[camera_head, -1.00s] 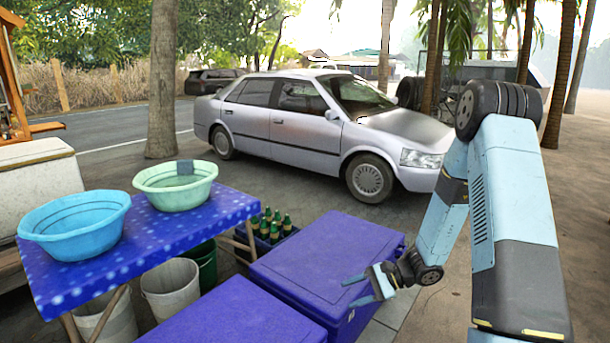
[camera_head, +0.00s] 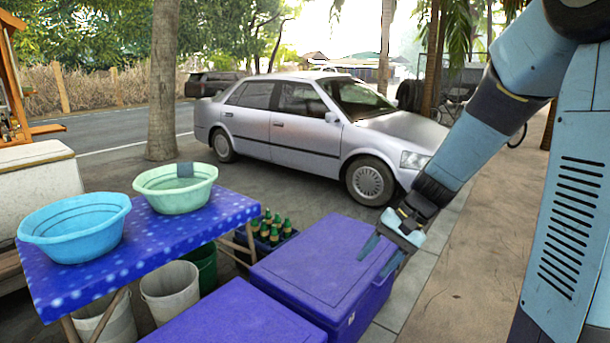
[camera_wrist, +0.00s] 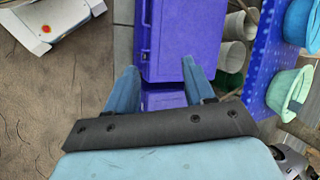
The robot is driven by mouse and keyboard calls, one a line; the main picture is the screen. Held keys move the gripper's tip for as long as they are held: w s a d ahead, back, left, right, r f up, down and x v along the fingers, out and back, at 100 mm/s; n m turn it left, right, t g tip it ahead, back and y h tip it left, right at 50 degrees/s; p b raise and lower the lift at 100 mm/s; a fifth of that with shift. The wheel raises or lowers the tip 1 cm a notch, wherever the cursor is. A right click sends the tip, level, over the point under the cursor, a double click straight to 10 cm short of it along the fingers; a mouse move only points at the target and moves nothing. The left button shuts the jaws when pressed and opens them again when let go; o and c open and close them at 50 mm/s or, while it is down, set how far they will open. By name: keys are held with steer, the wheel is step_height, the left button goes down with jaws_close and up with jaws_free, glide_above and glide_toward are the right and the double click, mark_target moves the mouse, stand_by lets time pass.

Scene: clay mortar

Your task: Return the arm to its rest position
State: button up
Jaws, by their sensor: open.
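My gripper (camera_head: 376,258) is open and empty in the head view, above the right end of the farther purple cooler box (camera_head: 315,265). Its blue fingers point left and down. In the wrist view my gripper (camera_wrist: 158,82) shows its two fingers spread apart, with purple boxes (camera_wrist: 180,40) beyond and between them. My arm reaches down from the upper right of the head view, with its upper part cut off by the picture edge. I cannot tell how far the fingers are above the lid.
A blue-clothed table (camera_head: 150,240) at left holds a blue basin (camera_head: 75,228) and a green basin (camera_head: 175,187). White buckets (camera_head: 170,290) and a crate of green bottles (camera_head: 268,230) stand nearby. A silver car (camera_head: 310,130) is parked behind. Sandy ground (camera_head: 470,270) at right is clear.

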steer(key=s+d+r+n+t+h, duration=0.1)
steer(key=s+d+r+t+h, duration=0.2)
steer(key=s+r, duration=0.4)
steer(key=s+d+r+n+t+h, duration=0.2)
steer(key=s+d+r+t+h, duration=0.1)
steer(key=s+r, duration=0.4)
steer(key=shift+s+d+r+n+h, duration=0.3)
steer(key=shift+d+r, duration=0.25)
steer(key=shift+d, duration=0.15)
stand_by(0.4)
